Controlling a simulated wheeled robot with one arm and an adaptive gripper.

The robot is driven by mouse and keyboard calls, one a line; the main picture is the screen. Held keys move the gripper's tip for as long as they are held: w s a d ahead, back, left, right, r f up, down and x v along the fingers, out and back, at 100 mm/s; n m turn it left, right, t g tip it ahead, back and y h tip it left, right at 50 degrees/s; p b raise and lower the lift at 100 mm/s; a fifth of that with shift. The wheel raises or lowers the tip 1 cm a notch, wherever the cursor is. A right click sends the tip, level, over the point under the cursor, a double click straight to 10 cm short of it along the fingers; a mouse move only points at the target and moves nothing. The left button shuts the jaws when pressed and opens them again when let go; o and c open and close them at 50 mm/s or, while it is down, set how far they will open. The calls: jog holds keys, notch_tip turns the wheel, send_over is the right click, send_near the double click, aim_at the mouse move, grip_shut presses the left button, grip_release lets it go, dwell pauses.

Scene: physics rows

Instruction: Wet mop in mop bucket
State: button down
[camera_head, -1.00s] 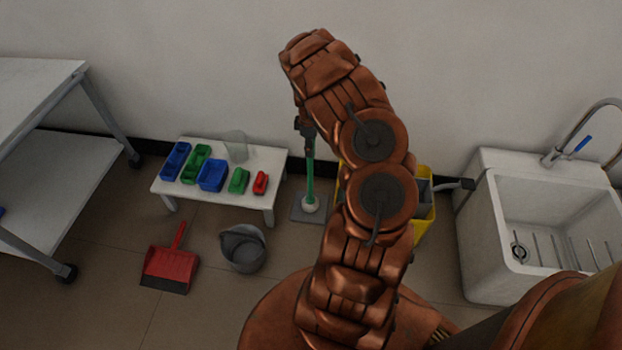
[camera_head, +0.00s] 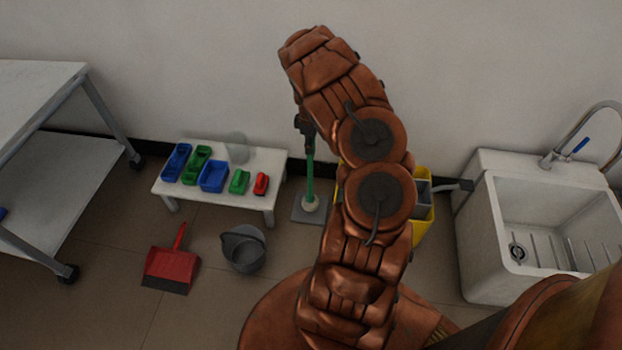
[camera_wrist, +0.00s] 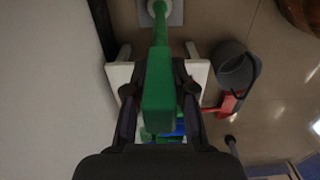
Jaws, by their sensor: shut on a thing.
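The mop has a green handle (camera_head: 310,178) and a pale round head (camera_head: 310,203). It stands upright, its head over a flat grey plate (camera_head: 297,211) on the floor beside the low white table. The yellow mop bucket (camera_head: 424,222) with grey parts inside stands to the right, partly hidden behind my arm. My gripper (camera_head: 305,126) is shut on the upper part of the mop handle. In the wrist view, the green handle (camera_wrist: 159,95) runs between my gripper's two fingers (camera_wrist: 159,92), and the mop head (camera_wrist: 157,7) shows at the top.
A low white table (camera_head: 260,160) holds several blue, green and red containers and a clear vessel. A grey bucket (camera_head: 244,250) and red dustpan (camera_head: 172,266) are on the floor. A white sink (camera_head: 478,240) stands right, a shelf table (camera_head: 60,190) left. The wall is close behind.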

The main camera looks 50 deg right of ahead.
jog(key=shift+r+p, duration=0.9)
jog(key=shift+r, duration=0.8)
